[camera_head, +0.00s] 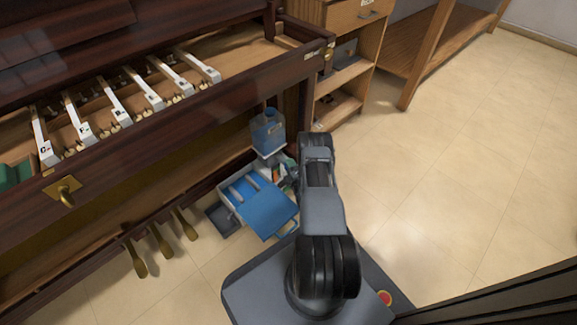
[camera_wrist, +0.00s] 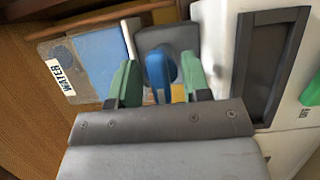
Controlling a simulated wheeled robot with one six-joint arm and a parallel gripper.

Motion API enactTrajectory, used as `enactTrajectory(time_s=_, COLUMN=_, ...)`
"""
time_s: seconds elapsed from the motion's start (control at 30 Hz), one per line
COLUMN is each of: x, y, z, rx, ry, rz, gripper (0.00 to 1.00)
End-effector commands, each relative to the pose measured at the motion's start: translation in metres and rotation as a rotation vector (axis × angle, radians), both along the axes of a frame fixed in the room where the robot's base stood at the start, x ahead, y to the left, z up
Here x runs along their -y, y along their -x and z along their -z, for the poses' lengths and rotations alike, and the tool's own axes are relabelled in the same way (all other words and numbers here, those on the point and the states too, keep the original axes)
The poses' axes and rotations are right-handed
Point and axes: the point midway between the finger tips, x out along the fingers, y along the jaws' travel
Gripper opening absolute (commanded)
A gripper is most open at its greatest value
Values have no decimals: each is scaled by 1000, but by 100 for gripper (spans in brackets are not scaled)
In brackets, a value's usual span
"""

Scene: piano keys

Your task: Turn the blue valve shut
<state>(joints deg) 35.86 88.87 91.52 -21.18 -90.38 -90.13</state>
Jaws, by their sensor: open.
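The blue valve (camera_wrist: 157,67) shows in the wrist view, standing out from a dark grey plate (camera_wrist: 170,38). My gripper (camera_wrist: 160,82) has green finger pads, one on each side of the valve. The jaws are open, with a gap visible on both sides of the blue handle. The near end of the valve is partly hidden by my gripper body. I cannot tell whether the valve is open or closed. In the head view my arm hides the valve and my gripper.
The piano (camera_head: 190,110) has loose white keys. A blue container (camera_head: 268,130) and open toolbox (camera_head: 268,209) are nearby. Floor right is clear.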

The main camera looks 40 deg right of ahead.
Motion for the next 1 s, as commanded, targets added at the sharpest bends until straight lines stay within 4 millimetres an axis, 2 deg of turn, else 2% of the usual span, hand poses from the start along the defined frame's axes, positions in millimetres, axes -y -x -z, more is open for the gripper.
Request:
enactTrajectory(time_s=0.27, x=0, y=-1, z=0, rx=0, ry=0, rz=0, gripper=44)
enactTrajectory(time_s=0.6, x=-1, y=-1, z=0, rx=0, ry=0, rz=-3, gripper=13)
enactTrajectory(time_s=0.83, x=-2, y=-1, z=0, rx=-4, ry=-22, rz=-4, gripper=12)
enactTrajectory(time_s=1.0, x=-2, y=-1, z=-1, rx=-14, ry=-99, rz=-5, gripper=12)
